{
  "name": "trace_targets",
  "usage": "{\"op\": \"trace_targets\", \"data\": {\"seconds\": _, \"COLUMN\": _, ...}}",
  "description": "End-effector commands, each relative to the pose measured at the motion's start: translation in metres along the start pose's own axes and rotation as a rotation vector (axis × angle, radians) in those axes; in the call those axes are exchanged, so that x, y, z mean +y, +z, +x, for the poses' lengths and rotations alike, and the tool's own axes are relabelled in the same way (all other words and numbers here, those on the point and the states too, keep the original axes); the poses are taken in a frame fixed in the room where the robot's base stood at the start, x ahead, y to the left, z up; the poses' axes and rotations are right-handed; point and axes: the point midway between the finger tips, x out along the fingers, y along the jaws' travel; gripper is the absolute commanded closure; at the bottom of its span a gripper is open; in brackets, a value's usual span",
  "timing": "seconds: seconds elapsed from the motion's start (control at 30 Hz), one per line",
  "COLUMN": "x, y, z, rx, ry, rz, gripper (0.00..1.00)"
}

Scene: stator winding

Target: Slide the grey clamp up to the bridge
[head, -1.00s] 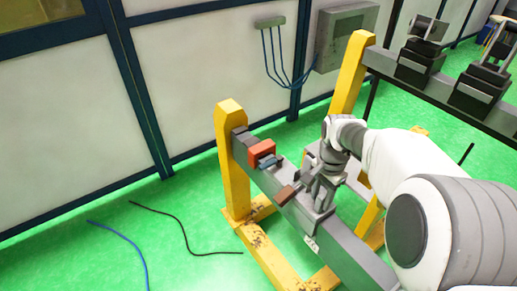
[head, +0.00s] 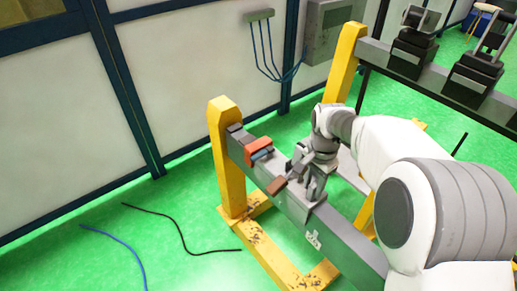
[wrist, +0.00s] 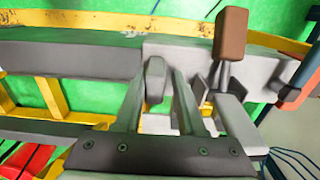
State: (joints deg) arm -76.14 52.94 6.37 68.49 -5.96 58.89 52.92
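The grey clamp (head: 299,191) sits on the long grey beam (head: 345,248), with a brown-ended lever (head: 277,185) pointing toward the bridge. The bridge (head: 258,147) is an orange-red piece over the beam near its far yellow post. A short stretch of bare beam lies between clamp and bridge. My gripper (head: 313,172) is down at the clamp. In the wrist view, my gripper's fingers (wrist: 159,85) stand on either side of a grey upright post (wrist: 155,78) of the clamp and look closed on it; contact is partly hidden. The brown lever end (wrist: 231,35) is right of them, and the bridge (wrist: 298,85) is at the right edge.
A yellow stand (head: 231,165) carries the beam. A wall with a grey box (head: 325,45) and hanging blue cables (head: 268,55) stands behind. A black cable (head: 180,232) and a blue cable (head: 122,245) lie on the green floor. Another beam with black fixtures is at upper right.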

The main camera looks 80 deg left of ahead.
Motion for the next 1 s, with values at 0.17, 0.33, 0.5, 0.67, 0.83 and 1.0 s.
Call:
{"op": "trace_targets", "data": {"seconds": 0.17, "x": -0.0049, "y": 0.0006, "z": -0.0005, "rx": 0.001, "ry": -0.003, "rz": -0.001, "gripper": 0.65}}
{"op": "trace_targets", "data": {"seconds": 0.33, "x": -0.0062, "y": 0.0007, "z": -0.0003, "rx": 0.001, "ry": -0.003, "rz": -0.001, "gripper": 0.65}}
{"op": "trace_targets", "data": {"seconds": 0.5, "x": -0.0025, "y": 0.0012, "z": 0.0, "rx": 0.0, "ry": -0.003, "rz": -0.001, "gripper": 0.65}}
{"op": "trace_targets", "data": {"seconds": 0.67, "x": 0.0007, "y": 0.0014, "z": 0.0001, "rx": 0.0, "ry": -0.002, "rz": 0.0, "gripper": 0.65}}
{"op": "trace_targets", "data": {"seconds": 0.83, "x": 0.0008, "y": 0.0012, "z": 0.0001, "rx": 0.0, "ry": -0.001, "rz": 0.0, "gripper": 0.56}}
{"op": "trace_targets", "data": {"seconds": 1.0, "x": 0.001, "y": 0.0011, "z": 0.0002, "rx": 0.0, "ry": -0.001, "rz": 0.0, "gripper": 0.47}}
